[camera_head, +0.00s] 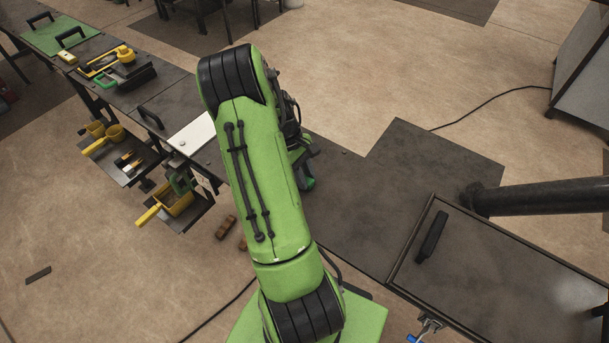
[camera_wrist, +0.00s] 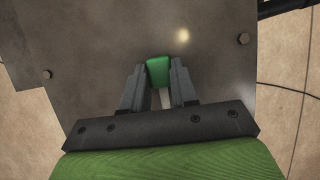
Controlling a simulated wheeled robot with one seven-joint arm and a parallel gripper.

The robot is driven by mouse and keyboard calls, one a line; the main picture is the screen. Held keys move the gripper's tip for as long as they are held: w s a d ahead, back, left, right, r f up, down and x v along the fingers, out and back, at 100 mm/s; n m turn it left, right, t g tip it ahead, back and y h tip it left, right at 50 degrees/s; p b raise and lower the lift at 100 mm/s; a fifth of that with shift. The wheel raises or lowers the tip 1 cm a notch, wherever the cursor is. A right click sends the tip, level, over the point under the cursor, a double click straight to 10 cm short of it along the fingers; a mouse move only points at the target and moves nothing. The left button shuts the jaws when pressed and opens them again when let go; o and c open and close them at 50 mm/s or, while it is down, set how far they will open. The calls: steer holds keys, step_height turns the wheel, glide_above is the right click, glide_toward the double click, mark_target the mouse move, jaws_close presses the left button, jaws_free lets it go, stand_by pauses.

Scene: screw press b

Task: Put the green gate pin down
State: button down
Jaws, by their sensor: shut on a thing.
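The green gate pin (camera_wrist: 158,71) shows in the wrist view as a green block between the two fingertips of my gripper (camera_wrist: 158,84). My gripper is shut on it, above a dark metal plate (camera_wrist: 95,60) with bolts near its edges. I cannot tell whether the pin touches the plate. In the head view my green arm hides most of the gripper. A small green piece, probably the pin's end (camera_head: 308,183), shows just right of the arm, over the dark metal surface (camera_head: 345,215).
A dark bench on the left carries yellow tools (camera_head: 108,62) and a white plate (camera_head: 193,135). Yellow-handled pans (camera_head: 172,200) sit on lower shelves. A rimmed tray (camera_head: 480,265) with a black bar (camera_head: 432,236) and a thick dark post (camera_head: 540,199) stand at right. The dark surface between is mostly clear.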

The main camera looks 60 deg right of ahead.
steer(key=shift+f, duration=0.1)
steer(key=c, duration=0.9)
jaws_free()
steer(key=a+p+v, duration=0.1)
steer(key=p+v, duration=0.1)
steer(key=v, duration=1)
steer(key=w+a+r+t+h, duration=0.1)
steer(key=w+a+r+t, duration=0.25)
steer(key=a+r, duration=0.35)
steer(key=a+r+t, duration=0.2)
steer(key=a+r, duration=0.3)
steer(key=a, duration=0.6)
steer(key=s+a+t, duration=0.1)
steer(key=s+a, duration=0.1)
steer(key=a, duration=0.2)
steer(key=s+a+r+n+t, duration=0.1)
steer(key=s+a+t, duration=0.1)
steer(key=a, duration=0.3)
steer(key=s+a+t, duration=0.1)
steer(key=s+a, duration=0.2)
steer(key=a, duration=0.2)
steer(key=shift+s+r+n+t, duration=0.25)
steer(key=shift+r+n+t, duration=0.1)
steer(key=shift+r+n, duration=0.05)
